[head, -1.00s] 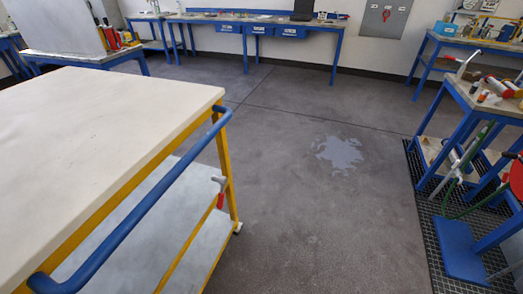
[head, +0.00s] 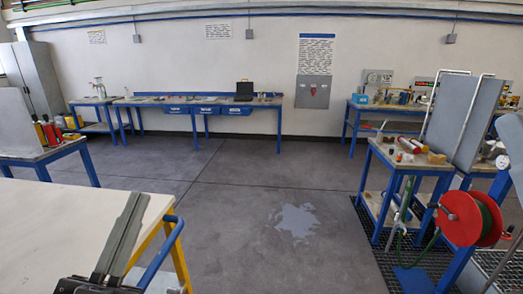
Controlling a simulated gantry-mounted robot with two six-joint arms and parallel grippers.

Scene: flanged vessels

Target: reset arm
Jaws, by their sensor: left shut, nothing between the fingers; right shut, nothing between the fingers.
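My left gripper (head: 136,203) shows at the lower left in the head view. Its two long grey fingers lie together, pointing up and slightly right, with nothing between them. It appears in front of the pale top of a cart (head: 50,215) with a yellow frame and a blue handle. Whether it touches the cart cannot be told. I cannot make out my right gripper in this view.
A workbench (head: 375,150) with small tools stands at the right, near a red hose reel (head: 470,218) and a dark floor grating (head: 355,262). A long blue-legged bench (head: 205,106) lines the back wall. The middle floor (head: 250,180) is clear apart from a pale patch.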

